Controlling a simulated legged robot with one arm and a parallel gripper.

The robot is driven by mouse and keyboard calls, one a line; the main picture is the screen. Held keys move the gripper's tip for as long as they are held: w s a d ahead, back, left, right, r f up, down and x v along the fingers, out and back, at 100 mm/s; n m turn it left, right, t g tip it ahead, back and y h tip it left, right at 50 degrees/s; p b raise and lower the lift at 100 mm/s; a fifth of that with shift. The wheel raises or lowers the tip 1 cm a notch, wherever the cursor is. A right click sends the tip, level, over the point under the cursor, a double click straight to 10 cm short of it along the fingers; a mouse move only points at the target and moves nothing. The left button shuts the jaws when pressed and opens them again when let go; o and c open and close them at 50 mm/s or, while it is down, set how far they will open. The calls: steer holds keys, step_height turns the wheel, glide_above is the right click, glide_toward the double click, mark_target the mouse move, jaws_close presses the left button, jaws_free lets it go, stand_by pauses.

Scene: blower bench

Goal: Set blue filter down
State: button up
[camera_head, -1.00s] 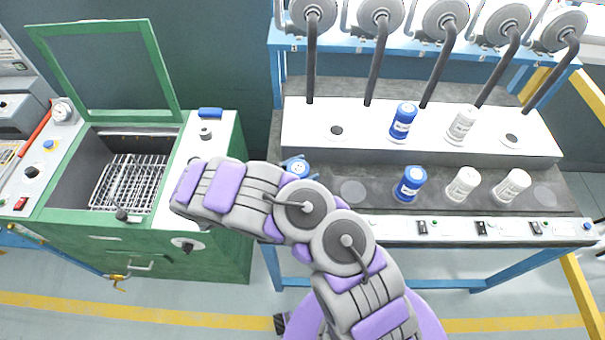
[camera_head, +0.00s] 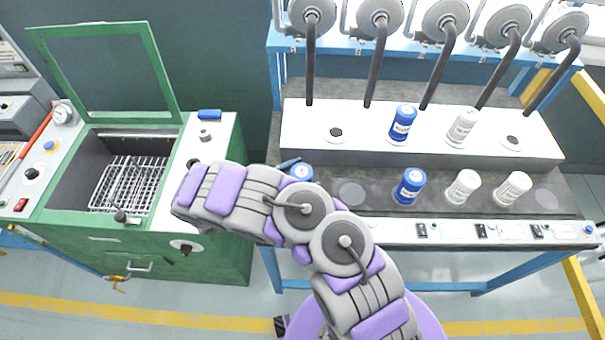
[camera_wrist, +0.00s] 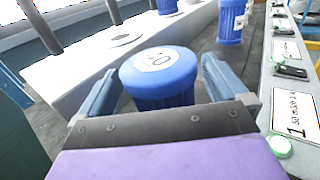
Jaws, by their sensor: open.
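A blue filter (camera_wrist: 160,80) with a white round label on its top stands upright on the bench between my gripper's fingers in the wrist view. My gripper (camera_wrist: 158,88) is open, with one finger on each side of the filter and a visible gap. In the head view, this filter (camera_head: 301,171) is mostly hidden behind my arm at the bench's left end, with a fingertip (camera_head: 289,163) beside it. Another blue filter (camera_head: 410,186) stands on the dark lower shelf, and one more (camera_head: 402,124) on the white raised step.
White filters stand on the lower shelf (camera_head: 463,187) and the raised step (camera_head: 462,127). Dark pipes (camera_head: 382,62) hang above the step. The front panel (camera_head: 450,231) carries switches. A green washer cabinet (camera_head: 180,262) with an open lid stands at left.

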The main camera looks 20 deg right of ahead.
steer(key=p+v, duration=0.2)
steer(key=v, duration=0.9)
steer(key=shift+a, duration=0.1)
steer(key=d+r+m+g, duration=0.75)
steer(key=d+r, duration=0.35)
steer(key=r, duration=0.3)
steer(key=s+d+r+m+g+y, duration=0.3)
steer(key=s+d+r+m+y, duration=0.3)
steer(key=s+r, duration=0.3)
steer(key=s+r+m+y, duration=0.3)
steer(key=s+m+y, duration=0.25)
steer(key=s, duration=0.65)
steer(key=s+a+r+m+t+y, duration=0.1)
steer(key=s+a+m+t+y, duration=0.1)
steer(key=s+a+y, duration=0.4)
steer(key=shift+s+a+t, duration=0.5)
steer(key=shift+s+t, duration=0.35)
steer(key=shift+s, duration=1)
steer(key=shift+r, duration=0.1)
